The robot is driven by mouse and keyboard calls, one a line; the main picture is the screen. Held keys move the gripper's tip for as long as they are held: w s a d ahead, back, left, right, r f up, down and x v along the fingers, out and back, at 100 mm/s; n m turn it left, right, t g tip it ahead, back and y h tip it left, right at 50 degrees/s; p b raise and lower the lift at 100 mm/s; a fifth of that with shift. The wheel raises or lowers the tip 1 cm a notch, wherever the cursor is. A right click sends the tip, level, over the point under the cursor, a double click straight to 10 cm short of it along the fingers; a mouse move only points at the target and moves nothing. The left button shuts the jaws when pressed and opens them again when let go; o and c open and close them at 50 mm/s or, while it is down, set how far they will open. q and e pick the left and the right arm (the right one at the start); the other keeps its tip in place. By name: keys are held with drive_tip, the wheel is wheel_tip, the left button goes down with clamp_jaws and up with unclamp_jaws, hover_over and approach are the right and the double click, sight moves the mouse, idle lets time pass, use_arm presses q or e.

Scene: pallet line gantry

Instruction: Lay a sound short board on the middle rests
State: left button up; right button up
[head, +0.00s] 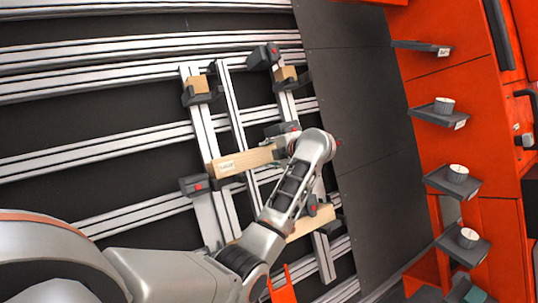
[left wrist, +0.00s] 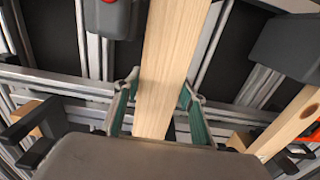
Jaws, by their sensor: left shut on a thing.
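A pale short board (head: 240,161) with a white label lies across the middle of the gantry rails in the head view. My left gripper (left wrist: 161,86) is shut on this board, which runs lengthwise between its green-lined fingers in the left wrist view (left wrist: 172,60). The face I see there looks clean. In the head view my wrist hides the fingers and the board's right end. I cannot tell whether the board touches the middle rests. A second board (head: 312,222) lies lower on the rails; in the wrist view it has a dark round hole or knot (left wrist: 309,110). My right gripper is not in view.
Dark clamps with red marks (head: 193,185) sit on the rails near the held board. Wooden blocks (head: 197,84) sit in the upper rests. Orange racking (head: 400,150) with small dark shelves (head: 435,112) stands at the right. A bare dark floor strip (head: 365,150) lies between.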

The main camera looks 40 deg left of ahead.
use_arm(q)
drive_tip(key=shift+d+f, duration=0.1)
drive_tip(key=shift+f, duration=0.15)
idle(0.7)
drive_tip(key=o, duration=1.3)
drive_tip(key=shift+o, duration=0.2)
drive_tip(key=v, duration=0.7)
drive_tip(key=shift+s+d, duration=0.15)
drive_tip(key=shift+d, duration=0.1)
drive_tip(key=shift+r, duration=0.15)
